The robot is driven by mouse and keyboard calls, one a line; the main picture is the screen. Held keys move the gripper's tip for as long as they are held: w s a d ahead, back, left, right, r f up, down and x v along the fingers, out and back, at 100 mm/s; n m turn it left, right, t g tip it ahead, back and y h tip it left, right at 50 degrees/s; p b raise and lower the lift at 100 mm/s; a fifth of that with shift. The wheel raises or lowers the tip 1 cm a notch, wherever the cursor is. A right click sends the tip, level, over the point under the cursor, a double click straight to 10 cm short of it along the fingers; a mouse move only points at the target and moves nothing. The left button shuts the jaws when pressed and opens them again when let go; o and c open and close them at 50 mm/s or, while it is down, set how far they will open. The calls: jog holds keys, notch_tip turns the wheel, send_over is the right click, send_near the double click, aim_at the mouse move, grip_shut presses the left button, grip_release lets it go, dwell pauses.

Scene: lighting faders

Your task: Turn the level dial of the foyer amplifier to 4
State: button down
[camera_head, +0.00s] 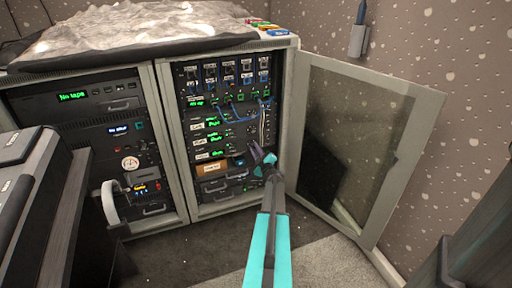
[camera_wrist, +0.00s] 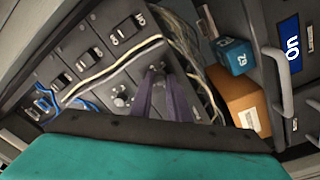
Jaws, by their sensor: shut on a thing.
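My gripper (camera_head: 258,152) reaches from below into the open right-hand rack. In the wrist view its two dark purple fingers (camera_wrist: 157,72) point at the rack's front panel and are shut on a small knob, apparently a level dial, mostly hidden between the tips. Another dial (camera_wrist: 121,97) with marks around it shows just left of the fingers. Several amplifier units with green displays (camera_head: 215,141) are stacked in the rack. Their labels are too small to read, so I cannot tell which is the foyer amplifier. The held dial's setting is hidden.
The rack's glass door (camera_head: 350,135) stands open on the right. Blue cables (camera_head: 238,112) hang above, and loose pale cables (camera_wrist: 185,45) run close to the fingers. An orange-brown box (camera_head: 208,168) and a blue cube (camera_wrist: 236,57) sit low in the rack. A second rack (camera_head: 90,95) stands left.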

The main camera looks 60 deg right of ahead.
jog(key=shift+m+p, duration=0.3)
jog(key=shift+m, duration=0.4)
jog(key=c, duration=1.7)
grip_release()
jog(key=shift+p+v, duration=0.7)
jog(key=shift+v, duration=6.2)
jog(key=shift+w, duration=0.1)
